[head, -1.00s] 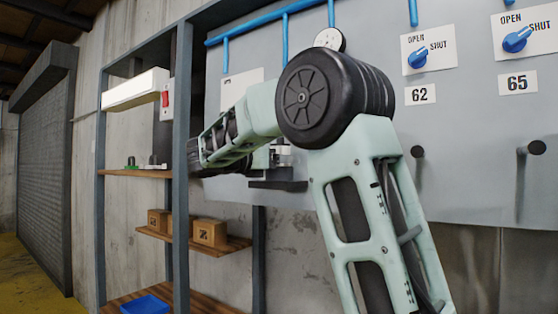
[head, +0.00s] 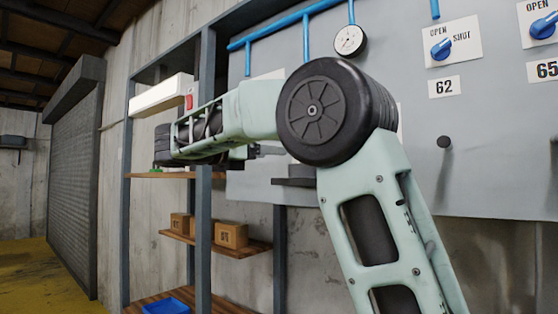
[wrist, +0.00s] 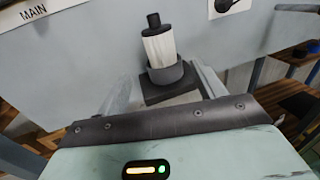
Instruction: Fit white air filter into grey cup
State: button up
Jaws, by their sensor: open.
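In the wrist view, the white air filter (wrist: 159,47) with its black cap stands in the grey cup (wrist: 166,77). Its lower end is hidden inside the cup, so I cannot tell how deep it sits. The cup rests on a dark ledge (wrist: 168,93) against the grey panel. My gripper (wrist: 161,76) is open and empty, with one finger on each side of the cup and a gap to it. In the head view my arm hides the filter; the dark ledge (head: 293,183) shows just below my wrist.
The grey panel (head: 400,185) carries blue pipes, a gauge (head: 349,40), blue valve knobs and black pegs. Left of it stands a shelf rack with a dark post (head: 206,215), cardboard boxes (head: 232,235) and a blue bin (head: 168,304).

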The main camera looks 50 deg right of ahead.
jog(key=shift+a, duration=0.35)
jog(key=a+f+n+t+y, duration=0.1)
jog(key=a+f+t+y, duration=0.2)
jog(key=f, duration=0.5)
jog(key=s+a+f+t+y, duration=0.1)
jog(key=a+f+y, duration=0.2)
jog(key=a+f, duration=0.35)
jog(key=a+f+n+t+y, duration=0.15)
jog(key=a+f, duration=0.25)
jog(key=f, duration=0.4)
jog(key=s+a+f+m+g+y, duration=0.1)
jog(key=s+a+f+m+y, duration=0.4)
jog(key=s+a+f, duration=0.4)
jog(key=s+a+f+m+g+y, duration=0.1)
jog(key=s+a+f+m+y, duration=0.5)
jog(key=s+a+f, duration=0.4)
jog(key=s, duration=0.5)
jog(key=shift+f, duration=0.35)
